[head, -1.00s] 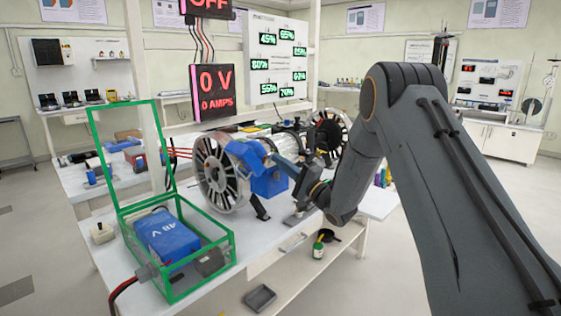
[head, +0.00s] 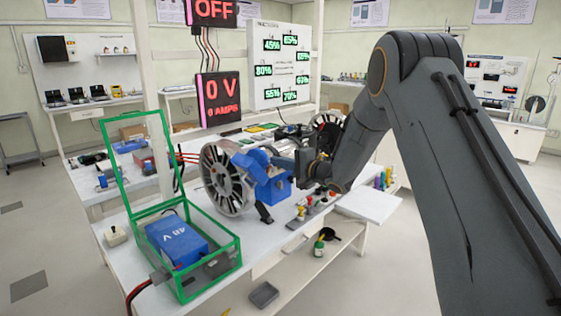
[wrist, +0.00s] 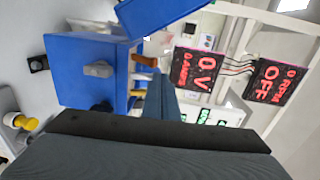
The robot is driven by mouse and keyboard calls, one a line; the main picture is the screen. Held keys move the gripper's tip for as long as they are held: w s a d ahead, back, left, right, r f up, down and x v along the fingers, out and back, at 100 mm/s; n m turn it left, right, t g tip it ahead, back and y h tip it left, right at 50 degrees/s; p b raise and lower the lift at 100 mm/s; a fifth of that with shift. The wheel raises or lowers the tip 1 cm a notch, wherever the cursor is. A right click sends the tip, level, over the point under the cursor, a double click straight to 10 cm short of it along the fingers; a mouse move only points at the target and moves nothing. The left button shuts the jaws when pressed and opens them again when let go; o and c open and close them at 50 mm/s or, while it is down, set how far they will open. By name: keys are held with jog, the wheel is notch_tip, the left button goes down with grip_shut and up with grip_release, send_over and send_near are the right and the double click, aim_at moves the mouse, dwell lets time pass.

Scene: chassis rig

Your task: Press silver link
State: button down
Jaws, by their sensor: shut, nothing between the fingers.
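My gripper (head: 283,163) is shut and empty beside the blue motor housing (head: 270,188) next to the large spoked wheel (head: 227,178). In the wrist view, my closed fingers (wrist: 160,97) point past the right side of a blue box (wrist: 92,70). A small grey-silver knob or link (wrist: 98,69) sits on that box's near face, apart from the fingers. I cannot tell for sure that this is the silver link. An orange-brown peg and a yellow peg stick out of the box's right side, close to the fingertips. My arm hides part of the bench behind.
A green-framed case (head: 190,255) with its lid up holds a blue 48 V battery (head: 176,240). Coloured knobs (head: 301,212) stand at the bench's front edge. The display (head: 219,98) reads 0 V, 0 AMPS; the sign above (head: 213,12) reads OFF.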

jog(key=shift+d, duration=0.1)
jog(key=shift+s+d+r+p, duration=0.15)
jog(key=shift+s+d+p, duration=0.05)
jog(key=shift+d+p, duration=0.1)
jog(key=s+d+r, duration=0.5)
jog(key=s+d, duration=0.3)
jog(key=shift+s+d+r+b, duration=0.2)
jog(key=shift+s+r+b, duration=0.05)
jog(key=shift+s+b, duration=0.05)
